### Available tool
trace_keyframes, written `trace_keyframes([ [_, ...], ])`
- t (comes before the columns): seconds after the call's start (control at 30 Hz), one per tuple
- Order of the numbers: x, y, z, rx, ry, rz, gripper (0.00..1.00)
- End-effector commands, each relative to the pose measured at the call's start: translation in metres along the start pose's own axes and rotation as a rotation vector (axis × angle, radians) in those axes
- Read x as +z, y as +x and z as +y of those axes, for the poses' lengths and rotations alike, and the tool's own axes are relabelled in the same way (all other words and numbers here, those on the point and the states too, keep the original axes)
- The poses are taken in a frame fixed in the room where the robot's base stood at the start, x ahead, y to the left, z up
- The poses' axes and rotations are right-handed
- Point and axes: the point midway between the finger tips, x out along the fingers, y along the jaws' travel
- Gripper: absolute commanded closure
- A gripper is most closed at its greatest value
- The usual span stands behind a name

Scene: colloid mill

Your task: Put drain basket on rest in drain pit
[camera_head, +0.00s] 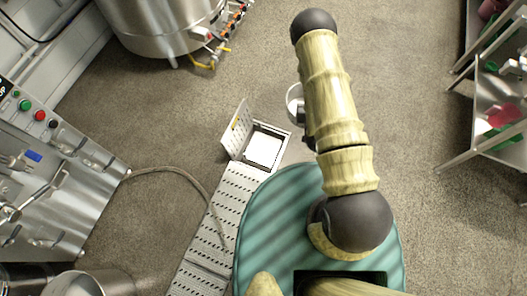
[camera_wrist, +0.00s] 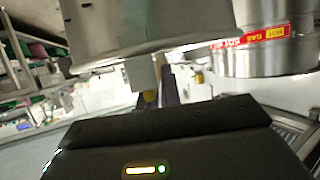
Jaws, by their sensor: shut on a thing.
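In the wrist view, my gripper (camera_wrist: 171,85) is shut on a smooth metal wall that fills the upper left, apparently the drain basket (camera_wrist: 150,32). In the head view, a small part of the pale, round basket (camera_head: 294,103) shows left of my arm; my gripper is hidden behind the arm there. The drain pit (camera_head: 284,136) is a square opening in the floor, below and left of the visible basket part. Its perforated lid (camera_head: 238,128) stands open on the left side. A white surface shows inside the pit; the rest cannot be made out.
A perforated channel cover (camera_head: 208,243) runs from the pit toward the bottom. A hose (camera_head: 175,169) crosses the floor to it. A steel control cabinet (camera_head: 60,165) is at left, a steel tank (camera_head: 160,25) at upper left, shelving (camera_head: 490,110) at right. Floor right of my arm is clear.

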Motion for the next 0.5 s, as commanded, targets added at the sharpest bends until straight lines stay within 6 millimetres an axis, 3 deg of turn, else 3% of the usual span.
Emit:
trace_keyframes([
  [0.03, 0.021, 0.013, -0.004, -0.01, -0.002, 0.004, 1.0],
  [0.5, 0.119, 0.081, -0.034, -0.088, -0.02, -0.001, 1.0],
])
